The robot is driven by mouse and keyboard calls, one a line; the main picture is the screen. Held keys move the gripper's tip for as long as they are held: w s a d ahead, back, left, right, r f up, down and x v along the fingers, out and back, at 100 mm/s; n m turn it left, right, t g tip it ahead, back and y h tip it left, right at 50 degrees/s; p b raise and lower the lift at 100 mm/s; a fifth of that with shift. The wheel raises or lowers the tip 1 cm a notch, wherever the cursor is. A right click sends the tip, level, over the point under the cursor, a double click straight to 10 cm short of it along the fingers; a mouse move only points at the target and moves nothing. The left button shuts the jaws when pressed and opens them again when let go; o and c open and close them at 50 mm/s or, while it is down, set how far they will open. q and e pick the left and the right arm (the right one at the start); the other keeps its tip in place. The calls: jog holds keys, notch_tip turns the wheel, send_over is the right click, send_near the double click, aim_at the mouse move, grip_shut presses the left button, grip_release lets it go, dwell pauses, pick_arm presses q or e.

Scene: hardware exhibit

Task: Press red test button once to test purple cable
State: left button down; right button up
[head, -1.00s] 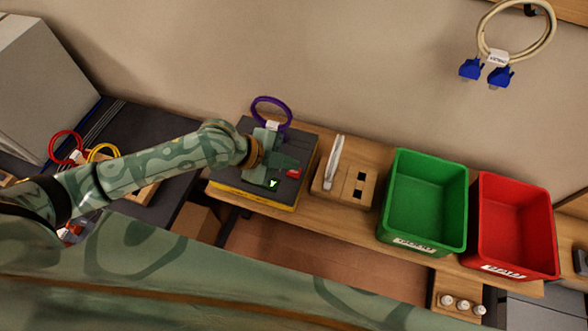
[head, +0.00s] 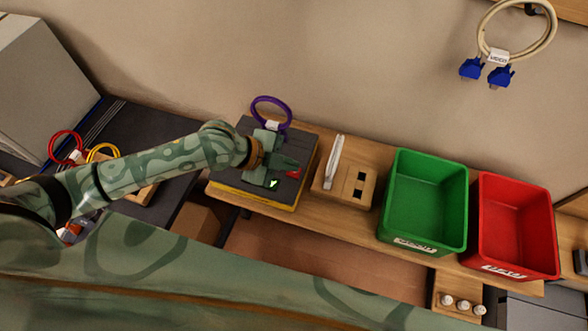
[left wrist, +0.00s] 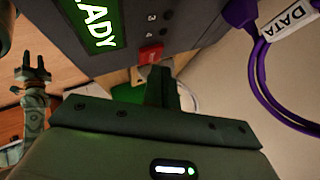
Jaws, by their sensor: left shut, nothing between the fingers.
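The tester is a dark box with a yellow lower edge (head: 228,190), and its green screen (left wrist: 90,22) shows letters ending in "ADY". Its red test button (head: 293,175) also shows in the left wrist view (left wrist: 150,55). My left gripper (head: 287,164) is shut and empty over the tester. In the left wrist view its fingertips (left wrist: 159,70) are right beside the button; I cannot tell if they touch. The purple cable (head: 257,103), labelled "DATA" in the left wrist view (left wrist: 262,80), is looped at the tester's back. My right gripper (left wrist: 36,68) shows two separated fingers, empty.
A wooden holder (head: 330,190) stands right of the tester, followed by a green bin (head: 425,240) and a red bin (head: 525,262). A beige cable with blue plugs (head: 553,30) hangs on the wall. Red (head: 54,140) and yellow cables (head: 104,147) lie at left.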

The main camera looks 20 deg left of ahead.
pick_arm(q)
jog(key=shift+f, duration=0.6)
dwell(0.7)
dwell(0.3)
jog(key=shift+r+p, duration=0.7)
jog(key=shift+r, duration=0.15)
notch_tip(320, 180, up, 5)
jog(key=p, duration=0.5)
jog(key=shift+r, duration=0.1)
dwell(0.5)
